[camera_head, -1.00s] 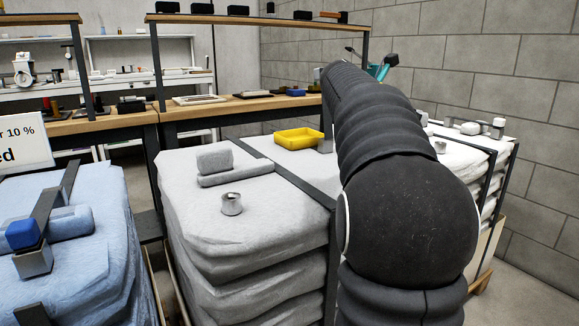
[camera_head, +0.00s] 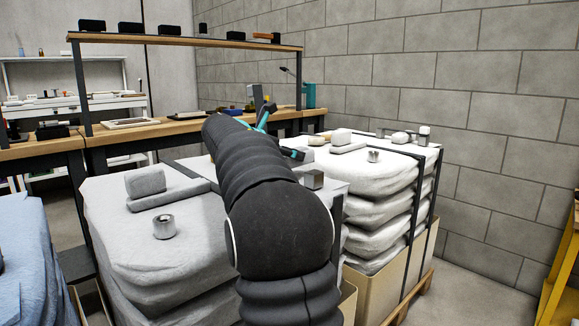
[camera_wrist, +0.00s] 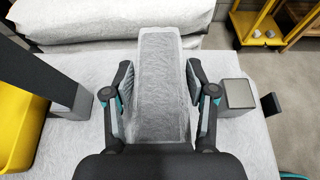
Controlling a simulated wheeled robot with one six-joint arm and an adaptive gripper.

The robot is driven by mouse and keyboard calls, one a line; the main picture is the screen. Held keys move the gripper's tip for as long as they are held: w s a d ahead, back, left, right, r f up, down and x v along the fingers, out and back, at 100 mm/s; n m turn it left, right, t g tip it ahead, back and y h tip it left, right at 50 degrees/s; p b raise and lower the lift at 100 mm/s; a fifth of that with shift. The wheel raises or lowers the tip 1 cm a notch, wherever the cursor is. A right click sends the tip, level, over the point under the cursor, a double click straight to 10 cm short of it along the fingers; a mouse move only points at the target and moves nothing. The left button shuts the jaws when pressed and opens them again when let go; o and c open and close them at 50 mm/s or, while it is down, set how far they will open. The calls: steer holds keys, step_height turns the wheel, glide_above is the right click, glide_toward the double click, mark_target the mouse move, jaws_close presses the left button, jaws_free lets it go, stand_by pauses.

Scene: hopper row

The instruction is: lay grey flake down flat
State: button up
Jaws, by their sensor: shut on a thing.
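The grey flake (camera_wrist: 162,85) shows in the wrist view as a long, pale grey, rough-faced slab between the two fingers of my gripper (camera_wrist: 160,84). My gripper is shut on it. The slab runs from close to the palm out toward the far sacks, above a pale surface (camera_wrist: 65,148). I cannot tell whether it touches that surface. In the head view my own arm hides most of the gripper; only teal and dark parts of it show beyond the arm (camera_head: 265,118), and I cannot make out the flake there.
In the wrist view, a yellow tray (camera_wrist: 14,120) and dark post (camera_wrist: 40,70) stand left; a metal-topped block (camera_wrist: 237,94) stands close right. In the head view, a grey sack stack (camera_head: 120,260) carries a block (camera_head: 145,182) and metal piece (camera_head: 164,227). White sacks (camera_head: 380,205) stand right.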

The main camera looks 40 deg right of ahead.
steer(key=shift+f+b, duration=0.3)
steer(key=shift+f, duration=1.15)
steer(key=shift+f, duration=0.15)
steer(key=o, duration=1.2)
steer(key=shift+c, duration=0.2)
steer(key=shift+r, duration=0.2)
steer(key=p+v, duration=0.1)
steer(key=v, duration=1.1)
steer(key=shift+p, duration=0.3)
